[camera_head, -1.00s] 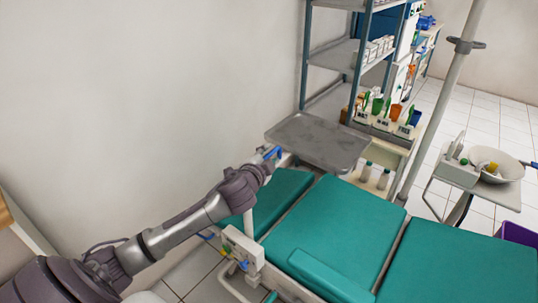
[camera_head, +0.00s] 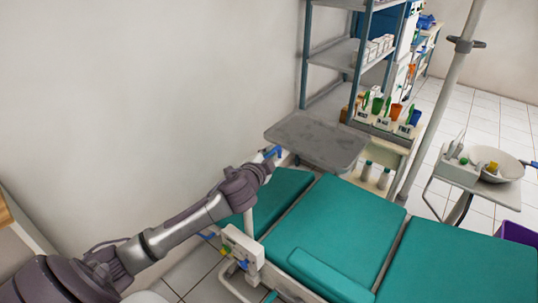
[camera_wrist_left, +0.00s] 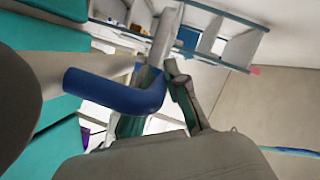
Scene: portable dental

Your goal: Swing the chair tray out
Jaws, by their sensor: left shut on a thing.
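The chair tray (camera_head: 315,138) is a flat grey plate. It sits level over the head end of the green dental chair (camera_head: 335,230). A blue handle (camera_head: 273,151) stands at the tray's near left edge. My left gripper (camera_head: 269,159) reaches in from the left and is shut on this handle. In the left wrist view the blue handle (camera_wrist_left: 120,92) shows large, bent like an elbow, with my left gripper (camera_wrist_left: 165,85) at it. The gripper's body hides part of the contact. My right gripper is in none of the views.
A shelf rack (camera_head: 352,60) stands behind the tray, close to its far edge. A grey pole (camera_head: 437,110) rises to the right of the tray. A side stand with a white bowl (camera_head: 498,165) is at the right. The wall is at the left.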

